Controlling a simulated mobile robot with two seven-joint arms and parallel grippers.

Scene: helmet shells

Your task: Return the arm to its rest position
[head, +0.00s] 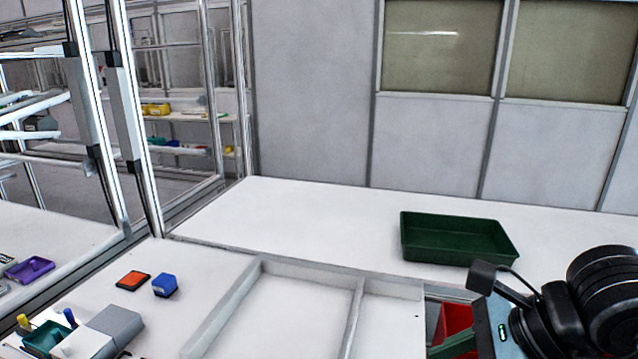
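My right arm (598,305) comes in at the lower right corner, with black rounded links and a blue-grey part at the frame's bottom edge. It is over the table's right side, in front of the green tray and beside a red bin. The fingertips of my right gripper cannot be made out, so its opening and any hold are hidden. My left arm and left gripper are not in the head view. No helmet shell can be made out.
A dark green tray (458,258) sits on the white counter (310,218). A red bin (457,318) is low beside my arm. An orange-topped block (133,281), a blue block (165,286) and a grey box (113,326) lie at left. Metal posts (131,120) stand upper left.

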